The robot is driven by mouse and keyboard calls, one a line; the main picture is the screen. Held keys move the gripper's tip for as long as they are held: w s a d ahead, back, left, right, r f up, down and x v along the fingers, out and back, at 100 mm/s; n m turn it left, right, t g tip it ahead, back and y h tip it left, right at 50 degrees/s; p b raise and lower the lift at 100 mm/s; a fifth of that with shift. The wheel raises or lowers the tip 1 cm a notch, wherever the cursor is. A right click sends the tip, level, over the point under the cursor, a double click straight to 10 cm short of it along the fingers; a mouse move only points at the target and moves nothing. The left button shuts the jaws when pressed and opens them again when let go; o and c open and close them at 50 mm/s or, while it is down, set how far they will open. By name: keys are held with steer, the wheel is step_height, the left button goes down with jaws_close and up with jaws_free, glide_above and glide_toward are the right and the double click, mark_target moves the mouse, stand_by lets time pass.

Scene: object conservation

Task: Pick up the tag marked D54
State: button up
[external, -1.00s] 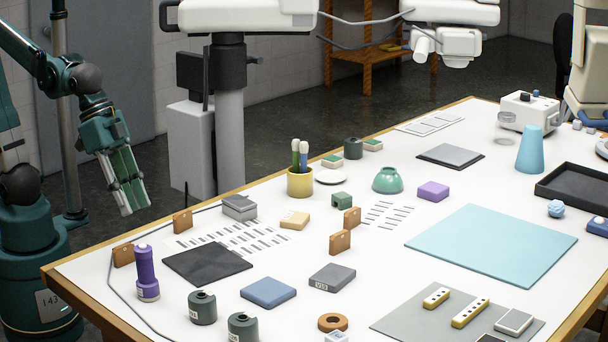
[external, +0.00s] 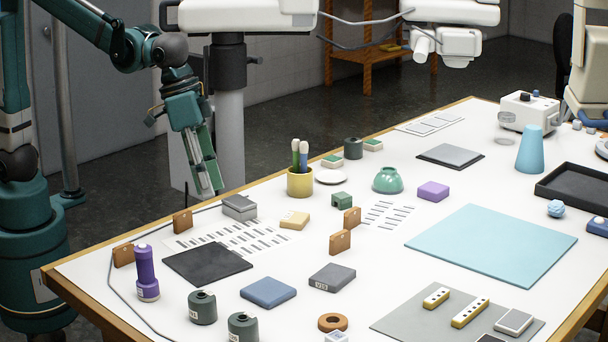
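Several orange-brown tags with small holes stand upright on the white table. One tag (external: 182,222) is near the back left edge, and another tag (external: 123,256) is at the left end. Two more, an upper tag (external: 352,218) and a lower tag (external: 340,242), stand close together near the middle. I cannot read D54 on any of them. My gripper (external: 208,190) points down at the table's back left edge, above and right of the back left tag and apart from it. No object shows in it. Its finger opening is unclear at this angle.
A black mat (external: 207,264), a purple bottle (external: 146,272) and dark cylinders (external: 202,308) fill the front left. A cable (external: 110,280) runs along the left edge.

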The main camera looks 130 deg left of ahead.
steer(key=w+a+f+n+g+p, duration=0.2)
steer(key=w+a+n+p, duration=0.3)
steer(key=w+a, duration=0.7)
steer(key=n+g+p, duration=0.1)
steer(key=n+p, duration=0.2)
steer(key=p, duration=0.3)
glide_above(340, 233)
steer(key=shift+h, duration=0.4)
steer(key=f, duration=0.6)
steer(key=shift+s+d+f, duration=0.3)
steer(key=shift+f, duration=0.1)
steer(key=shift+w+a+f+p, duration=0.1)
steer(key=shift+a+f+p, duration=0.2)
steer(key=shift+a+f, duration=0.1)
steer(key=shift+f, duration=0.1)
steer(key=shift+f, duration=1.2)
steer(key=shift+f, duration=0.1)
steer(key=shift+w+f+p, duration=0.15)
steer(key=shift+f+p, duration=0.2)
steer(key=shift+f, duration=2.15)
